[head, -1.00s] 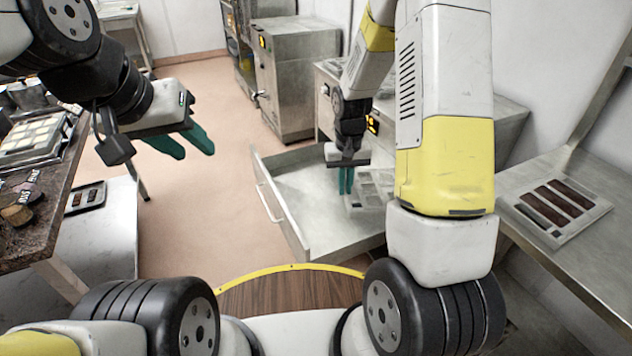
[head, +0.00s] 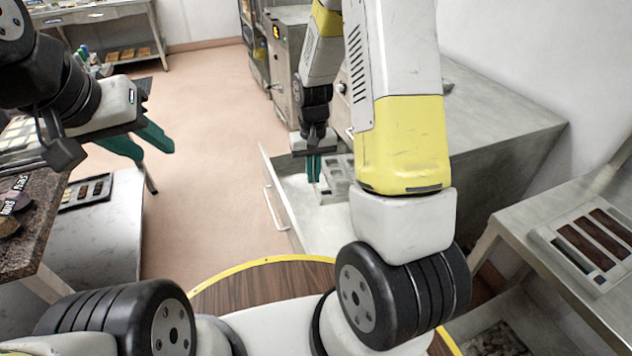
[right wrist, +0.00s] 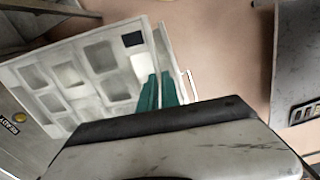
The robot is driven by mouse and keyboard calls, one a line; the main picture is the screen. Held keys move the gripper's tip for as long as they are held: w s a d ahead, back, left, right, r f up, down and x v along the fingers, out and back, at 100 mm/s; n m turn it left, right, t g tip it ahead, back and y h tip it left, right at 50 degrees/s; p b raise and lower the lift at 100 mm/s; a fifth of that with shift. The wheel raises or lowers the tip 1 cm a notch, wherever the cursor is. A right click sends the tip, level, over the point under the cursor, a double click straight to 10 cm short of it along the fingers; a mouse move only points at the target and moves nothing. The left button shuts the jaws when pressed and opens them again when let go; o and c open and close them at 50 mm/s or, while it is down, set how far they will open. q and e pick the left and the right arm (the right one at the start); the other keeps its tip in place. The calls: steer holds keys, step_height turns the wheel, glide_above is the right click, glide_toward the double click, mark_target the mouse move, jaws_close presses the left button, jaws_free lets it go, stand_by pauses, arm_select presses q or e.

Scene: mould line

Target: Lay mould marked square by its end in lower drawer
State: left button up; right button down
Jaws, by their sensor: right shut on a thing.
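My right gripper (head: 313,168) is shut on one end of a pale mould (head: 337,166) with several rectangular cavities. In the right wrist view the mould (right wrist: 75,75) lies flat and tilted across the picture, with a dark square mark (right wrist: 133,39) at the end near the teal fingers (right wrist: 158,92). The mould is over or in the open drawer (head: 277,205); I cannot tell whether it touches the drawer floor. My right arm hides part of the drawer. My left gripper (head: 140,142) is open and empty, off to the left above the floor.
A mould with brown bars (head: 598,240) lies on the metal bench at right. A dark tray (head: 88,190) sits on a shelf beside the stone-topped table (head: 35,215) at left. A grey-topped cabinet (head: 500,125) stands behind my right arm. The floor between is clear.

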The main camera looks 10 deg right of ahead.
steer(key=shift+s, duration=0.25)
steer(key=shift+w, duration=0.1)
steer(key=shift+r, duration=0.1)
